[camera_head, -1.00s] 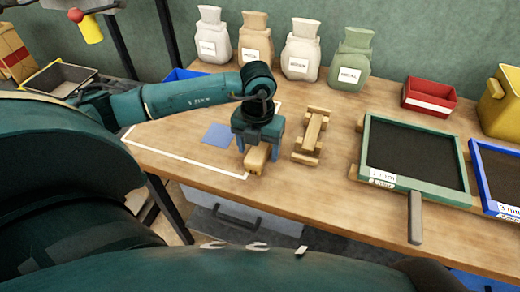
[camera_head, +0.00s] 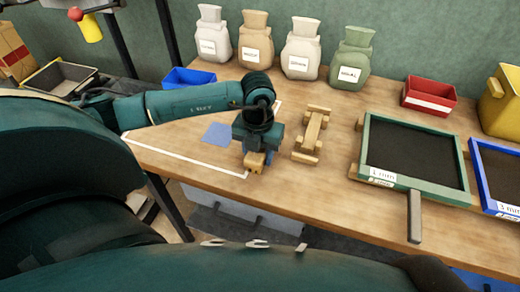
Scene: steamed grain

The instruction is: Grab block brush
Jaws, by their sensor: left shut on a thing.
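The block brush (camera_head: 254,162) is a small tan wooden block at the table's front left, right of a blue square patch. My left gripper (camera_head: 256,150) points down over it and is shut on it. The gripper covers most of the brush; only its near end shows. I cannot tell whether the brush still touches the table. My right gripper is not in view.
A wooden rack (camera_head: 312,135) stands close to the right of the gripper. A green-framed sieve (camera_head: 415,185) and a blue-framed sieve (camera_head: 475,170) lie further right. Several sacks (camera_head: 300,55), a red bin (camera_head: 429,98) and a blue bin (camera_head: 188,80) stand at the back. The blue patch (camera_head: 218,134) is bare.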

